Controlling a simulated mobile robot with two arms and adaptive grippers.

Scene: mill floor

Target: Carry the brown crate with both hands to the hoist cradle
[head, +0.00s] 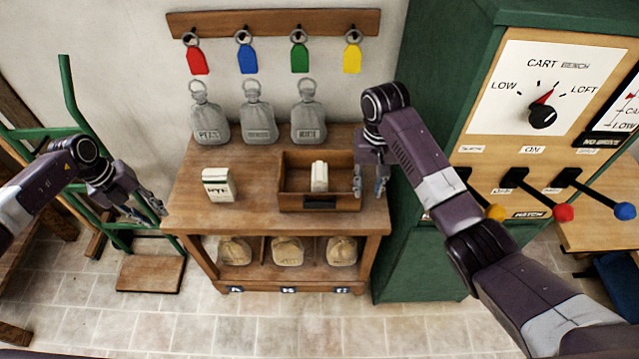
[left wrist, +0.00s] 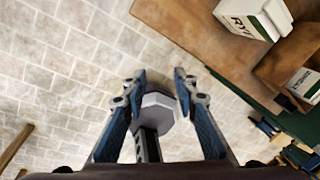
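The brown crate (head: 318,203) sits on the wooden bench (head: 255,215), right of its middle, with a white packet (head: 319,176) standing in it. Its corner also shows at the right edge of the left wrist view (left wrist: 278,72). My right gripper (head: 370,186) is at the crate's right end, fingers pointing down and apart, one near the right wall and one outside it. I cannot tell whether it touches. My left gripper (head: 152,208) is open and empty, left of the bench; its spread fingers also show in the left wrist view (left wrist: 160,85). I see no hoist cradle.
A white RYE packet (head: 217,186) stands left of the crate. Grey sacks (head: 258,118) stand along the back of the bench. A green cabinet (head: 420,250) with levers is close on the right; a green hand truck (head: 85,135) is at the left. The floor in front is clear.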

